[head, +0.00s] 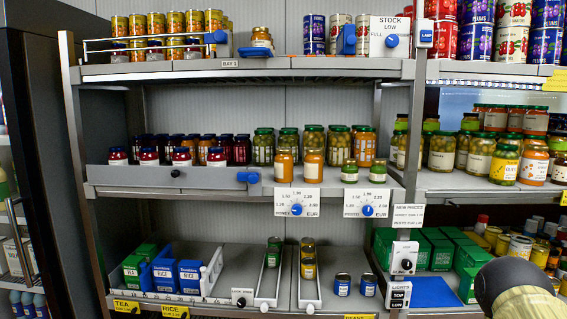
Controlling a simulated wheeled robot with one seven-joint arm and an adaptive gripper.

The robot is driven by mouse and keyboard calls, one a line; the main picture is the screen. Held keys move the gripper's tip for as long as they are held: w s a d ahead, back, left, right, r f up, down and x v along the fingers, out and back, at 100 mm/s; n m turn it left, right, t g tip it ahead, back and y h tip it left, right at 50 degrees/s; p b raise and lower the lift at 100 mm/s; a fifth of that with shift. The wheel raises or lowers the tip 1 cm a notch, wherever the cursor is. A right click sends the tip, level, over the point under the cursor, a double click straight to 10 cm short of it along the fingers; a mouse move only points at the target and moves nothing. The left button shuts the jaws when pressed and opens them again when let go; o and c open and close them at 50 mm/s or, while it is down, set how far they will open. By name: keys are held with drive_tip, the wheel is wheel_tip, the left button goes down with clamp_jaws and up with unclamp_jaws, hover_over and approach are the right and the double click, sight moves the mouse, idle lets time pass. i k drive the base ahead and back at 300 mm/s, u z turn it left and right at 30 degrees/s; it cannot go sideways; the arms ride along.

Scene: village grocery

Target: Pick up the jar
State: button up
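Many jars stand on the shelves, and I cannot tell which one the task means. A single amber jar (262,38) stands apart on the top shelf. On the middle shelf, two orange jars (284,166) (313,166) stand at the front edge. Two small green-lidded jars (350,173) (378,171) stand to their right. On the bottom shelf, dark-lidded jars sit in two narrow white lanes, a green one (273,252) in the left lane and a yellowish one (308,268) in the right. A rounded dark and tan part of my arm shows at the lower right; my gripper is out of view.
Dials and price labels (297,202) hang on the middle shelf's front edge. Blue rice boxes (190,276) and two small blue-labelled containers (342,284) stand below. A lights switch box (398,292) and a blue mat (433,291) are at right. Uprights divide the bays.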

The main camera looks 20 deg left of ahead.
sight(285, 161)
drive_tip(key=u, duration=0.75)
drive_tip(key=i, duration=0.9)
drive_tip(key=z, duration=0.3)
